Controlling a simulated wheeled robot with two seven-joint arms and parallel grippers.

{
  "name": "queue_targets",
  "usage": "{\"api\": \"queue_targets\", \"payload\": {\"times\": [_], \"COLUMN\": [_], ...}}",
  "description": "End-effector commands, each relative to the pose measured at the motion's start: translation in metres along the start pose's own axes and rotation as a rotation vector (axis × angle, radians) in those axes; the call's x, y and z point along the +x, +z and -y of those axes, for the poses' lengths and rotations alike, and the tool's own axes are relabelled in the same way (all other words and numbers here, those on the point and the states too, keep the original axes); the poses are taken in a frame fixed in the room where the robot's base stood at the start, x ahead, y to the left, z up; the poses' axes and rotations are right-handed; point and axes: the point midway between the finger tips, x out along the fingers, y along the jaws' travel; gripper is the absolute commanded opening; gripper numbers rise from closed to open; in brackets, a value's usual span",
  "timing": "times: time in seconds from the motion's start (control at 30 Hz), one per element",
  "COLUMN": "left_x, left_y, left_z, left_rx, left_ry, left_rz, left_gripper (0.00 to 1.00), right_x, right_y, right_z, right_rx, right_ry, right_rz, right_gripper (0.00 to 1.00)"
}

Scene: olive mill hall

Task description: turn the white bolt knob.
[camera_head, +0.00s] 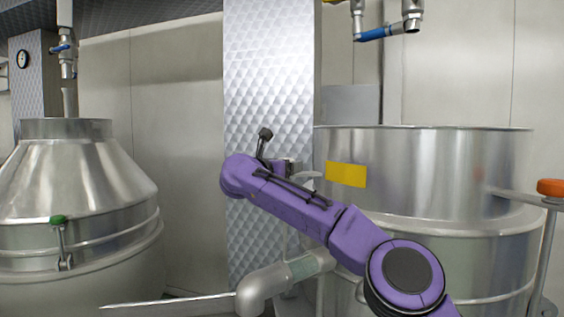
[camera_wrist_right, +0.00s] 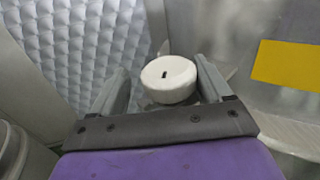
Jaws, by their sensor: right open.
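The white bolt knob (camera_wrist_right: 168,84) is a round white cap with a small dark slot in its face. In the right wrist view it lies between the two grey fingers of my right gripper (camera_wrist_right: 161,70), which is open. The fingers stand one on each side of the knob, and I cannot tell whether either touches it. In the head view my purple right arm reaches in from the lower right, with the right gripper (camera_head: 292,167) at its far end by the metal vat. The knob cannot be made out clearly there. My left gripper is not in view.
A large steel vat (camera_head: 430,155) with a yellow label (camera_head: 346,174) stands at the right, and a conical steel tank (camera_head: 75,185) at the left. A quilted metal column (camera_head: 268,75) rises behind my gripper. A grey pipe (camera_head: 285,277) runs below my arm.

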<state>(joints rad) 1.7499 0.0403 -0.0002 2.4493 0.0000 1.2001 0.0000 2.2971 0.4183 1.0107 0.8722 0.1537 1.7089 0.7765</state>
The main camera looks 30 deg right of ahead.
Motion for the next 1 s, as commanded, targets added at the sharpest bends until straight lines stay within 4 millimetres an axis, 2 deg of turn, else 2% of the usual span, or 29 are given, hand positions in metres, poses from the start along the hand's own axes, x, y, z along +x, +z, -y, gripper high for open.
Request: {"api": "queue_targets", "payload": {"times": [0.1, 0.17, 0.2, 0.27, 1.0], "left_x": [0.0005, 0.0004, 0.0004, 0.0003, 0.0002], "left_y": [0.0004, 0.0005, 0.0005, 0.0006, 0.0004], "left_z": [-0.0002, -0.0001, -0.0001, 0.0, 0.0], "left_rx": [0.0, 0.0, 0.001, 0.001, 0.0], "left_ry": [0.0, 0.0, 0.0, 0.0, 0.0], "left_rz": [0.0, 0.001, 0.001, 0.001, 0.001], "left_gripper": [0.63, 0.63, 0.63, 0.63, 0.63], "right_x": [-0.0004, -0.0008, -0.001, -0.0012, -0.0014], "right_y": [-0.0007, -0.0005, -0.0004, -0.0001, 0.0029], "right_z": [-0.0015, -0.0017, -0.0017, -0.0017, 0.0], "right_rx": [0.0, 0.001, 0.001, 0.001, 0.003], "right_ry": [0.002, 0.002, 0.003, 0.003, 0.003], "right_rz": [-0.001, -0.001, -0.001, 0.0, 0.004], "right_gripper": [0.77, 0.57, 0.44, 0.27, 0.27]}}
